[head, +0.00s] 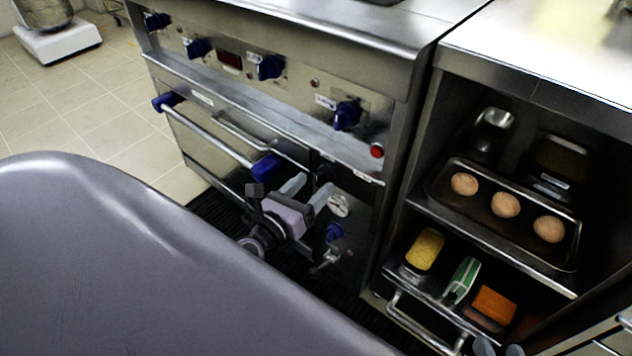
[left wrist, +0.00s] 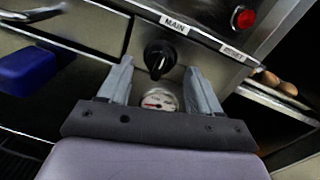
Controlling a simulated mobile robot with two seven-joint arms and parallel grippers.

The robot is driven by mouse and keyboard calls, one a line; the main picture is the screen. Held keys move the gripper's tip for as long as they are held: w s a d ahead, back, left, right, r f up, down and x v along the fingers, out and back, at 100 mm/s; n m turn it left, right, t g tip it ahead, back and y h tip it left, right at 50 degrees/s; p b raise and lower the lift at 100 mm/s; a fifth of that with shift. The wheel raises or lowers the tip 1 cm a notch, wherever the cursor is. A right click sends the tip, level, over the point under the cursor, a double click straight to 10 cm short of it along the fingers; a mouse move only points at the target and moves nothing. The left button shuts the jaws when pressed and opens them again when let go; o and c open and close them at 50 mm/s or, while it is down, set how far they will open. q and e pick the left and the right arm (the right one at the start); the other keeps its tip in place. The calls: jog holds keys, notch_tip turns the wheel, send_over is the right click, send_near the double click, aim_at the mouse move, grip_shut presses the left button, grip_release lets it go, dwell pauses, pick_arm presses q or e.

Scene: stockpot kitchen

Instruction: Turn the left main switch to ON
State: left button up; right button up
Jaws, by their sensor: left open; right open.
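The main switch is a round black knob (left wrist: 159,57) below a "MAIN" label (left wrist: 174,25) on the steel front in the left wrist view. In the head view the dark knob (head: 324,172) is partly hidden behind my left gripper. My left gripper (left wrist: 160,70) is open, with one finger on each side of the knob in that view and nothing held. I cannot tell whether the fingers touch the knob or which position it marks. In the head view my left gripper (head: 311,188) points at the panel. My right gripper (head: 499,349) shows only its tips at the bottom edge, apart and empty.
A pressure gauge (head: 339,205) sits below the knob, with a blue valve knob (head: 334,232) under it. A blue-ended oven handle (head: 215,138) juts out at left. A red lamp (head: 377,150) is above right. Shelves at right hold a tray (head: 440,200) and sponges.

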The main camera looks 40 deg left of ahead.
aim_at(322, 177)
pick_arm(q)
jog(key=shift+w, duration=1.1)
jog(key=shift+c, duration=0.4)
jog(key=c, duration=1)
jog(key=shift+o, duration=0.2)
